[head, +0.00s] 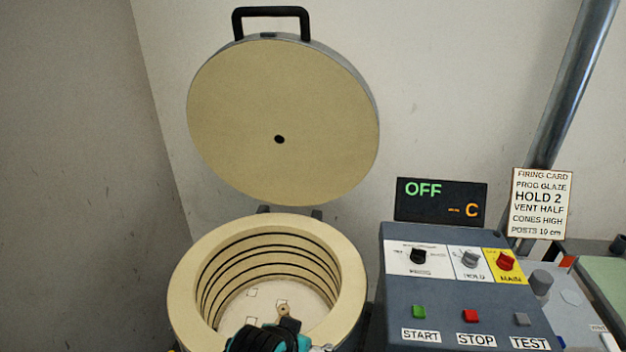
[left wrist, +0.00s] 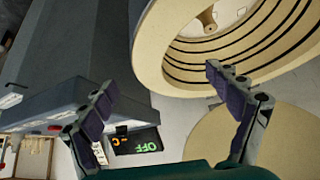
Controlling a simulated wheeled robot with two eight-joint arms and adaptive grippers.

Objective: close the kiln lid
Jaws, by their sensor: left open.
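The kiln lid (head: 240,110) is a thick cream disc with a black handle (head: 271,13) on its top edge. It stands raised, nearly upright, behind the kiln in the head view. The round kiln body (head: 187,285) is open below it, with dark grooves around its inner wall. Part of the lid (left wrist: 285,140) and the kiln rim (left wrist: 150,65) also show in the left wrist view. My left gripper (left wrist: 165,85) is open and empty, its fingers spread apart and clear of the handle. In the head view, a teal and black part of it (head: 270,339) shows low, over the kiln's front.
A control box (head: 395,300) with START, STOP and TEST buttons stands right of the kiln. Its display (head: 440,202) reads OFF. A firing card (head: 542,203) and a metal pipe (head: 575,80) are farther right. A small tan post (head: 286,318) stands inside the kiln.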

